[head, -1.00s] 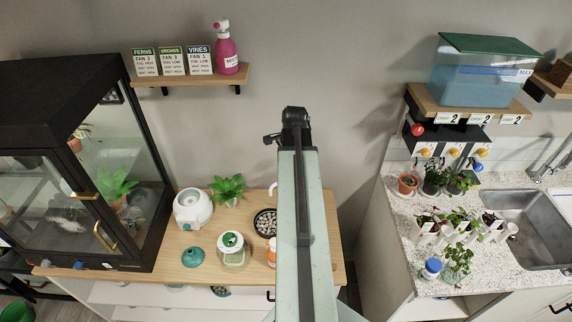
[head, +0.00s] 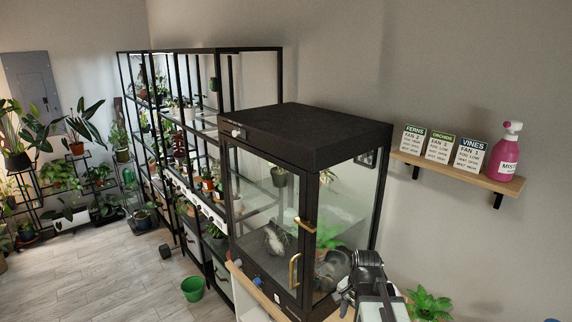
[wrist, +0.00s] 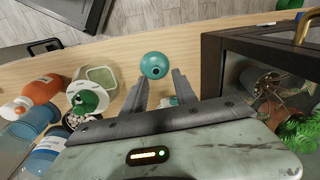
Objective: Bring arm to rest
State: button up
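In the head view my arm's dark end (head: 366,272) is at the bottom right, in front of the glass cabinet's right side. The fingers cannot be made out there.
The black-framed glass cabinet (head: 310,135) stands close beside my arm, with gold handles. A green bucket (head: 193,289) stands on the open floor.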

jog(key=s+a+f+n+g, duration=0.1)
jog(key=s+a+n, duration=0.3)
jog(key=n, duration=0.5)
jog(key=shift+s+a+f+n, duration=0.3)
jog(key=shift+a+f, duration=0.1)
jog(key=shift+a, duration=0.25)
jog(key=shift+d, duration=0.1)
